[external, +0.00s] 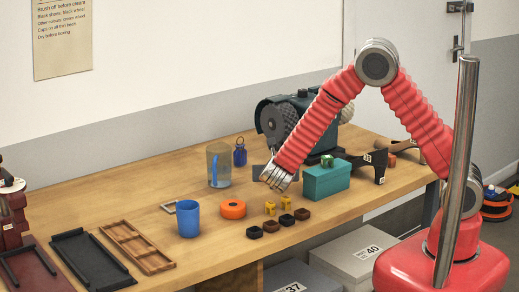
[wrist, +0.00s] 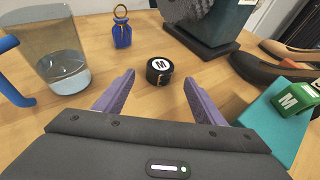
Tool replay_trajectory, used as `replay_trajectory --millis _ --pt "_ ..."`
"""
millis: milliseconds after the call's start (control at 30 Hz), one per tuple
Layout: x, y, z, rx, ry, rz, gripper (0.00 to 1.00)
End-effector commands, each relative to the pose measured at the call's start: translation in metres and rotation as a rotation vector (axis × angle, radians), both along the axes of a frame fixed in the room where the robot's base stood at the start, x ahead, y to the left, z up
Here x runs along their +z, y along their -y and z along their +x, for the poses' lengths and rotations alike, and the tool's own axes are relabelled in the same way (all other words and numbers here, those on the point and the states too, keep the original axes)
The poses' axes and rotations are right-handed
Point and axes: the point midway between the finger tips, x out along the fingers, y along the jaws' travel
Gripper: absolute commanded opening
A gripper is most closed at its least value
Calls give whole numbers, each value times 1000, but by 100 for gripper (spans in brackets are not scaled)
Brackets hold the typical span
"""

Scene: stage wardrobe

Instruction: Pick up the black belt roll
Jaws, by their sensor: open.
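The black belt roll (wrist: 158,78) stands on the wooden table, with a white M label on top and a small metal buckle on its near side. In the wrist view it shows ahead, between the tips of my two purple fingers. My gripper (external: 276,181) is open and empty, pointing down towards the table; nothing shows between the fingers' near parts. In the external view I cannot clearly make out the roll behind my gripper.
A glass jug (wrist: 55,62) with a blue handle and a blue bottle (wrist: 121,30) stand left of the roll. A polishing machine (external: 283,118) stands behind. An orange roll (external: 232,209) lies nearer the front.

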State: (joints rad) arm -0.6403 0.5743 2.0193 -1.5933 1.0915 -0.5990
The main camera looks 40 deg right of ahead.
Motion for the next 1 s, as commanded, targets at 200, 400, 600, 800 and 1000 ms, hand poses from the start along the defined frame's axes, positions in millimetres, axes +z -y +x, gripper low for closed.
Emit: replay_trajectory --millis 200,400,600,800,1000 --pt "-3 5 7 0 1 0 64" --pt "-3 5 7 0 1 -1 64" --pt "-9 12 15 -1 -1 -1 64" --pt "-20 27 34 -1 -1 -1 64" --pt "-25 33 44 1 -1 0 64"
